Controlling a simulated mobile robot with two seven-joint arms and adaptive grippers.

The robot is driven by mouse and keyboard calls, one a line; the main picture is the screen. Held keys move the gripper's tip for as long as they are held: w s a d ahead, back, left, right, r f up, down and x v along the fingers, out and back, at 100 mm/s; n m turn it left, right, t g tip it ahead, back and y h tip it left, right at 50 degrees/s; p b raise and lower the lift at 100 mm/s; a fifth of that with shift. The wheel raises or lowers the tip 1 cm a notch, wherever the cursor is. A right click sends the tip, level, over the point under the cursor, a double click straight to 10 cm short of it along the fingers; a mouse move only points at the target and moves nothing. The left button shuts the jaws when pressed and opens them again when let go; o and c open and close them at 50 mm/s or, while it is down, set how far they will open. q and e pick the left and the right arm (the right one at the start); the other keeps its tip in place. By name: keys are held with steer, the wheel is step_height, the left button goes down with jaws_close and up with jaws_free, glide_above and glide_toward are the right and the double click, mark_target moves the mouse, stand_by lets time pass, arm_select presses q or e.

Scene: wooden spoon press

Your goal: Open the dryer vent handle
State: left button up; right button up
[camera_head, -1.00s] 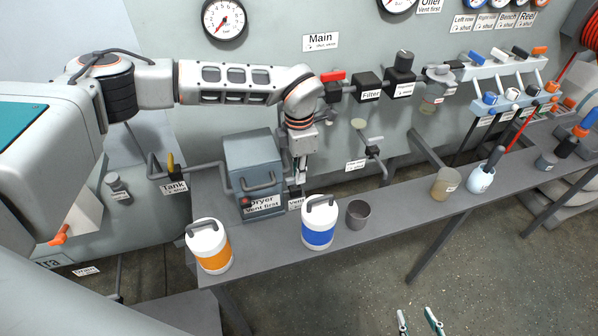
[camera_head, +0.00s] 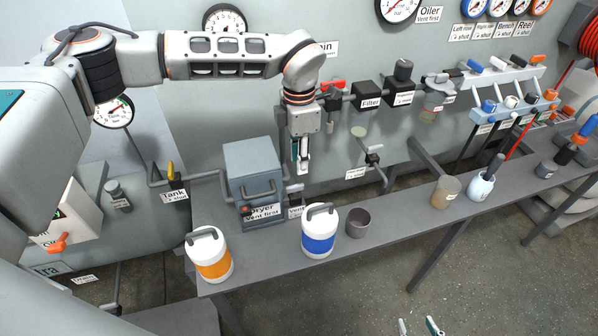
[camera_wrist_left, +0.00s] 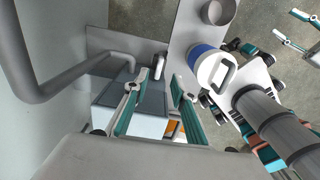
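The grey-blue dryer box (camera_head: 252,172) stands on the bench against the wall, with a label reading Dryer, vent first. A short grey vent fitting (camera_head: 295,188) sticks out at its right side, above a partly hidden Vent label (camera_head: 296,211). My left gripper (camera_head: 302,168) hangs pointing down above and slightly right of this fitting, apart from it. In the left wrist view its fingers (camera_wrist_left: 158,80) are spread and empty, and a light grey lever-like piece (camera_wrist_left: 161,66) shows near the tips. My right gripper (camera_head: 419,326) is at the bottom edge, fingers apart.
An orange-banded canister (camera_head: 212,260), a blue-banded canister (camera_head: 319,238) and a grey cup (camera_head: 358,222) stand along the bench front. A wall pipe with a yellow Tank handle (camera_head: 171,170) is left of the dryer.

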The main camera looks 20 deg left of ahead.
arm_select(q)
steer(key=shift+r, duration=1.9)
steer(key=shift+s, duration=0.1)
